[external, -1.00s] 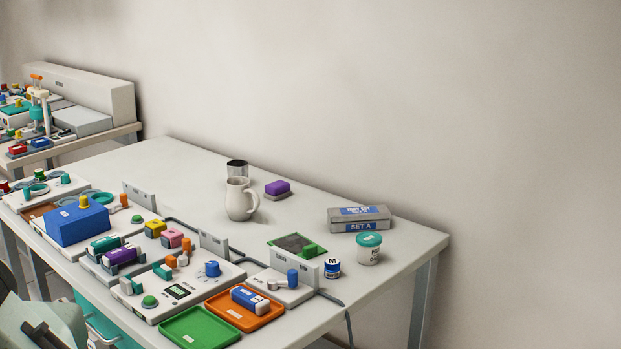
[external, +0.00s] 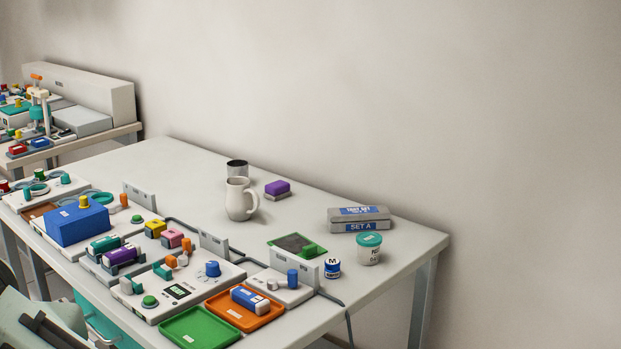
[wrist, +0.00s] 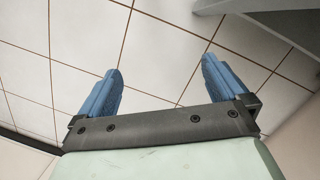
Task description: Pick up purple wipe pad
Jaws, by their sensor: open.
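The purple wipe pad (external: 277,187) is a small purple block on a grey base. It sits toward the back of the white table, to the right of a white mug. My gripper (wrist: 160,85) shows in the wrist view with its two blue fingers wide apart and nothing between them. In the external view, part of my arm (external: 35,325) shows at the lower left, off the table's front edge and far from the pad. The fingertips cannot be made out there.
The white mug (external: 238,200) and a dark-topped cup (external: 237,168) stand left of the pad. A grey box (external: 358,225), a teal-lidded tub (external: 369,254) and a small jar (external: 332,268) are at the right. Devices and trays crowd the front. The table around the pad's right is clear.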

